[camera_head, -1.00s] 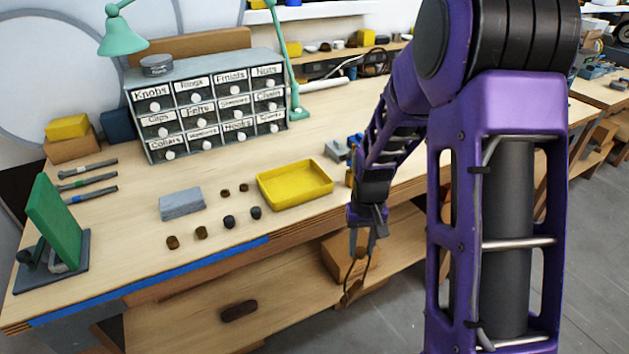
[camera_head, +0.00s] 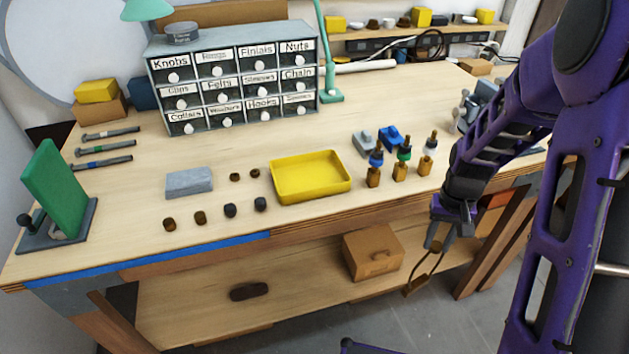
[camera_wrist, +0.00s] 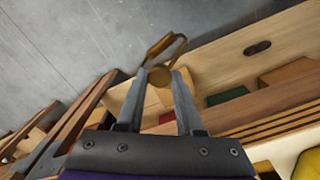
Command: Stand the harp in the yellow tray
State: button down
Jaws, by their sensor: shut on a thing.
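The harp (camera_head: 420,275) is a thin brown-gold loop. My gripper (camera_head: 440,238) is shut on it, and the loop hangs down and to the left from the fingers in the head view. It is in front of the bench edge, below the bench top. In the wrist view the harp's loop (camera_wrist: 168,45) sticks out past the fingertips (camera_wrist: 160,78), with a round brass part between them. The yellow tray (camera_head: 312,178) lies flat and empty near the bench's front edge, left of and above my gripper. A yellow corner, probably the tray (camera_wrist: 308,165), shows in the wrist view.
A drawer cabinet (camera_head: 235,80) stands behind. A brown box (camera_head: 373,252) sits below.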

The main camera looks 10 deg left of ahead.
jog(key=shift+w+d+r, duration=0.1)
jog(key=shift+w+d, duration=0.1)
jog(key=shift+d, duration=0.05)
